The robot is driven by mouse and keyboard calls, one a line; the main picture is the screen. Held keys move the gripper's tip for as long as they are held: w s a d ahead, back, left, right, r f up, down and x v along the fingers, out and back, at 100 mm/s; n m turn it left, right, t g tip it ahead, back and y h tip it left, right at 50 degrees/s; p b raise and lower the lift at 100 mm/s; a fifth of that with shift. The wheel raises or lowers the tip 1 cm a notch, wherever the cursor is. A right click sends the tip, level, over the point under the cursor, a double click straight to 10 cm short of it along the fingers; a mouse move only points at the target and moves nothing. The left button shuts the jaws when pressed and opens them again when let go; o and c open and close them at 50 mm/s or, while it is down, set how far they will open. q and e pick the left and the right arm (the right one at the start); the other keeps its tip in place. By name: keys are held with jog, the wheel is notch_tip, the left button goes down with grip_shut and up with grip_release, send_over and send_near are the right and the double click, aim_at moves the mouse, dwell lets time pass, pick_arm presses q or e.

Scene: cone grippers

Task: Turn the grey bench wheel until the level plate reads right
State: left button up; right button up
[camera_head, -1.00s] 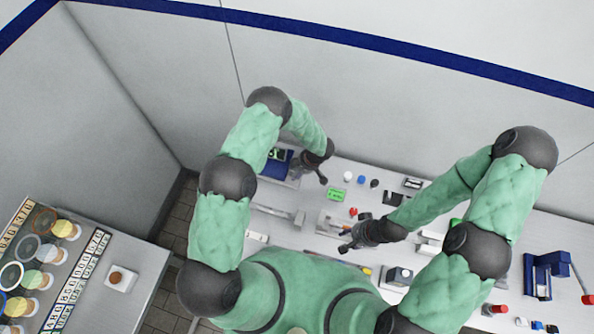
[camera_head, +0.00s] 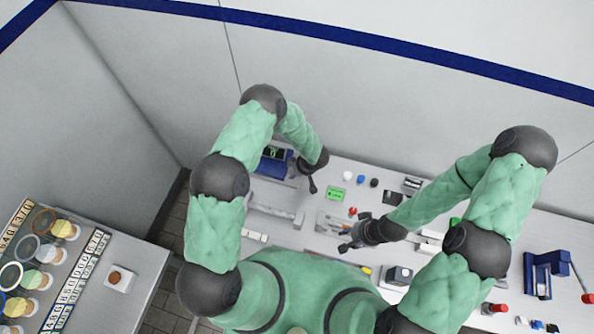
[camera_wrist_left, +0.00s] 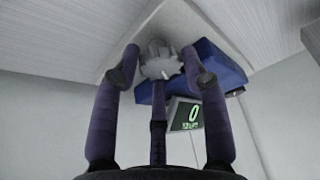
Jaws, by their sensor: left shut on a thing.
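In the left wrist view the grey bench wheel (camera_wrist_left: 158,64) sits between the fingers of my left gripper (camera_wrist_left: 165,80), against a blue housing (camera_wrist_left: 215,68). The gripper is shut on it. In the head view my left gripper (camera_head: 311,183) is at the blue unit (camera_head: 270,163) at the back left of the bench, and the wheel is hidden there. My right gripper (camera_head: 350,243) hangs over the middle of the bench; its finger opening is unclear.
A blue clamp-like device (camera_head: 541,273) stands at the right. A side table (camera_head: 140,255) with jars is at the left. A wall closes the back.

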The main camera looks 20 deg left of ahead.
pick_arm(q)
jog(key=shift+a+m, duration=0.2)
jog(key=shift+m, duration=0.3)
jog(key=shift+t, duration=0.3)
jog(key=o, duration=1.1)
jog(key=shift+s+a, duration=0.1)
jog(key=shift+d+r, duration=0.35)
jog(key=shift+r, duration=0.2)
jog(key=v, duration=1.1)
jog(key=shift+a, duration=0.15)
